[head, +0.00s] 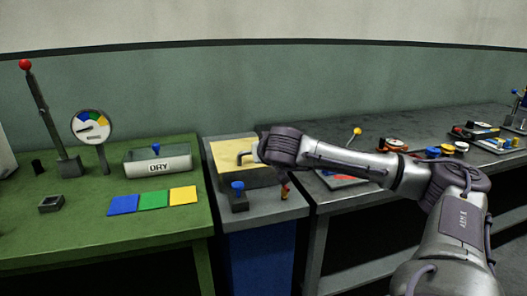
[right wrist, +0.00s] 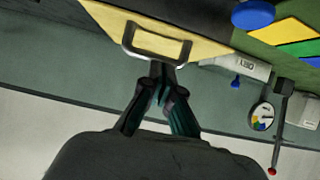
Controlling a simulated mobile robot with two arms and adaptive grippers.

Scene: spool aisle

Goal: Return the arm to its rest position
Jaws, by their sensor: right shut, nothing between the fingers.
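My right arm comes in from the right in the head view, its wrist above the grey stand between the two benches. The wrist mostly hides its fingers there. In the right wrist view my right gripper (right wrist: 160,75) is shut and empty. Its fingertips are right by a metal handle (right wrist: 184,52) on a yellow-topped box; I cannot tell whether they touch it. The handle also shows in the head view (head: 241,157), on the yellow-topped box (head: 226,150), left of the wrist. My left gripper is not in view.
The green bench (head: 90,245) at left holds a red-knobbed lever (head: 40,110), a dial (head: 91,127), a "DRY" box (head: 158,165) and coloured squares (head: 153,199). A blue-knobbed switch (head: 238,196) stands before the yellow-topped box. The dark bench (head: 345,198) at right holds several small devices.

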